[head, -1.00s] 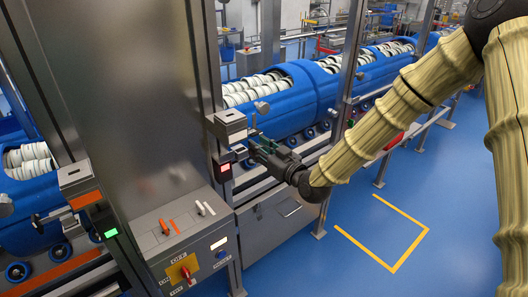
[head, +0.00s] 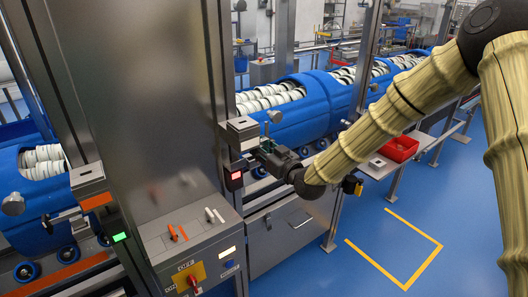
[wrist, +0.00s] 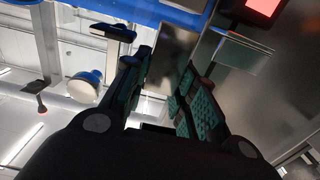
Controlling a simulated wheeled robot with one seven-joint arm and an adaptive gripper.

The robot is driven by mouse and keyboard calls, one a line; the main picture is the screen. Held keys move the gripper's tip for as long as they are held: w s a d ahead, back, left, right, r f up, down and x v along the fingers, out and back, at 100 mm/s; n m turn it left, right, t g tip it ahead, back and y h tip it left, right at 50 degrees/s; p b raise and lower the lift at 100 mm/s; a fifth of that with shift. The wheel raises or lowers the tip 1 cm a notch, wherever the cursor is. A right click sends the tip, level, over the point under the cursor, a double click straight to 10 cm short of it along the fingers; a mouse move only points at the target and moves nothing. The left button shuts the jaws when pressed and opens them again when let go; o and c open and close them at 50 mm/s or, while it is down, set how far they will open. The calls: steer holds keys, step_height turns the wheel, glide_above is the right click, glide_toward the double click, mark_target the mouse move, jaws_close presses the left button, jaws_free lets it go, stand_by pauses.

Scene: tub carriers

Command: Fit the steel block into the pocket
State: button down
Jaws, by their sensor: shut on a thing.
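My gripper (head: 257,155) is at the front of the tall steel cabinet, just right of and slightly below a grey fixture (head: 242,137) with a dark slot in its top. In the wrist view my gripper (wrist: 168,70) has green-padded fingers either side of a grey steel face, which looks like the steel block (wrist: 168,58). The block is hard to make out in the head view. The fixture also shows in the wrist view (wrist: 237,52), right of the fingers. A similar slotted fixture (head: 87,180) stands at the cabinet's left. I cannot tell which slot is the pocket.
A red-lit indicator (head: 236,176) sits just below the near fixture, close to my gripper. Blue tubs (head: 300,125) with white discs stand behind. A control panel (head: 190,245) juts out below. A red bin (head: 400,148) lies on a side shelf. Floor at right is open.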

steer(key=shift+b+x, duration=0.75)
steer(key=shift+x, duration=1.75)
steer(key=shift+f+b, duration=0.1)
steer(key=shift+b, duration=0.8)
steer(key=shift+f+b, duration=1.45)
steer(key=shift+f, duration=0.6)
stand_by(0.7)
steer(key=c, duration=1.1)
jaws_free()
steer(key=shift+a, duration=0.1)
steer(key=v, duration=1.2)
steer(key=shift+s+f, duration=0.1)
